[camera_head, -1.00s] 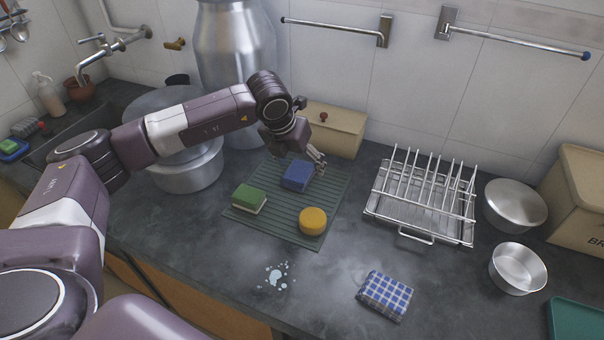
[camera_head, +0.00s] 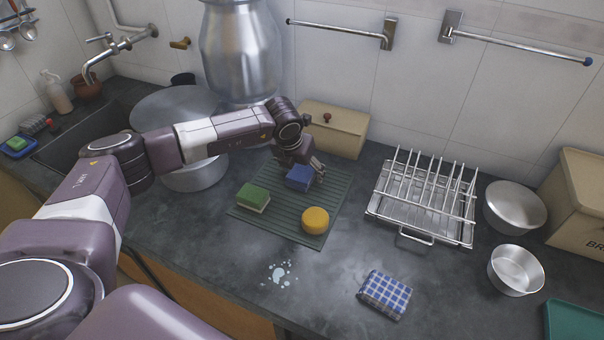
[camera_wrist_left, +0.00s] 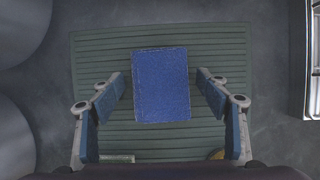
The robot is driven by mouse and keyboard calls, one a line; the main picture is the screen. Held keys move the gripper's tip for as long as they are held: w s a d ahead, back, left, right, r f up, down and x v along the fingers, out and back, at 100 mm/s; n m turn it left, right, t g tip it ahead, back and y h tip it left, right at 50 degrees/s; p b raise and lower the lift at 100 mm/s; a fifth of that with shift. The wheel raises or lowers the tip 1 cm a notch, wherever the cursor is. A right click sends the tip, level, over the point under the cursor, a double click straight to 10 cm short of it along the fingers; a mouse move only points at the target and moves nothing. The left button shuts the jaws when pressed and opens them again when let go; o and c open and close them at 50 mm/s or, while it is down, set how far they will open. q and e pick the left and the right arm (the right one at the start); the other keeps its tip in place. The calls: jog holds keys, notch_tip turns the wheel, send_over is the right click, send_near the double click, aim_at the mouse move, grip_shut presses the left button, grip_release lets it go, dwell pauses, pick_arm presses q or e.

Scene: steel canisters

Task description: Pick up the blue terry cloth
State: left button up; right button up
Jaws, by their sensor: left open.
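The blue terry cloth (camera_head: 299,178) is a small folded block on the green ribbed mat (camera_head: 285,225), near its back edge. In the left wrist view the cloth (camera_wrist_left: 161,86) lies flat between and slightly beyond my two fingers. My left gripper (camera_head: 312,172) is open and hangs just above the cloth, partly covering it in the head view. In the left wrist view the open left gripper (camera_wrist_left: 160,100) has a finger on each side of the cloth, with a gap on both sides. My right gripper is not in view.
A green sponge (camera_head: 252,197) and a round yellow sponge (camera_head: 315,220) share the mat. A steel dish rack (camera_head: 420,205) stands to the right, a tan bread box (camera_head: 335,128) behind. A checked cloth (camera_head: 385,294) and a water spill (camera_head: 280,273) lie in front.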

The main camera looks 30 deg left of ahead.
aim_at(302, 170)
pick_arm(q)
jog(key=shift+f+b, duration=0.25)
jog(key=shift+b, duration=0.15)
dwell(0.3)
jog(key=shift+c, duration=0.7)
jog(key=c, duration=1.2)
jog(key=shift+r, duration=0.1)
jog(key=shift+r+p, duration=0.3)
jog(key=shift+p, duration=0.2)
notch_tip(302, 170, up, 20)
jog(key=b, duration=0.3)
jog(key=shift+f, duration=0.1)
